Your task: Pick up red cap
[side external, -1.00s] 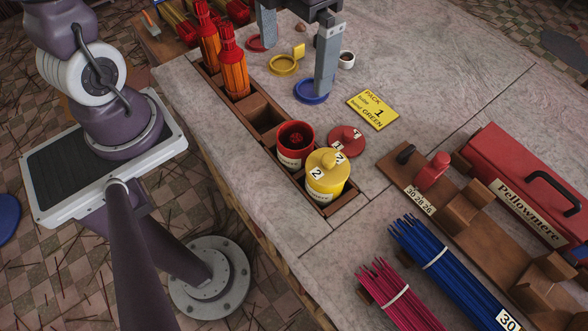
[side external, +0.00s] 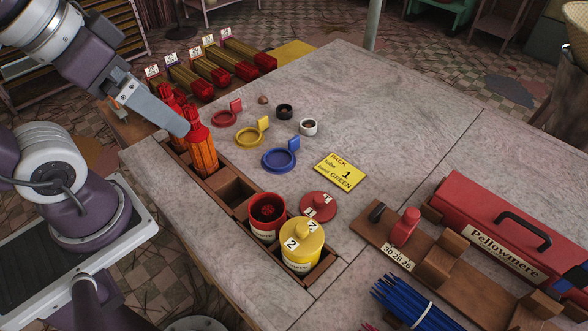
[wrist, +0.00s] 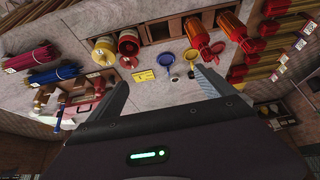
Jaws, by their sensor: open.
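The red cap (side external: 318,207) is a flat round lid with a raised knob and white "1" labels. It lies on the grey table beside the open red tube (side external: 266,214), which stands in the wooden rack (side external: 231,187). The cap also shows in the wrist view (wrist: 129,61). My gripper (side external: 181,126) is up at the left, in front of the orange bundles in the side view, well away from the cap. In the wrist view my gripper (wrist: 161,78) has its fingers wide apart with nothing between them.
A yellow capped tube (side external: 301,247) stands close to the cap. A yellow card (side external: 340,171), blue ring (side external: 279,160), yellow ring (side external: 250,138) and red ring (side external: 222,117) lie behind. Orange bundles (side external: 203,150) stand in the rack. A red toolbox (side external: 512,225) is at right.

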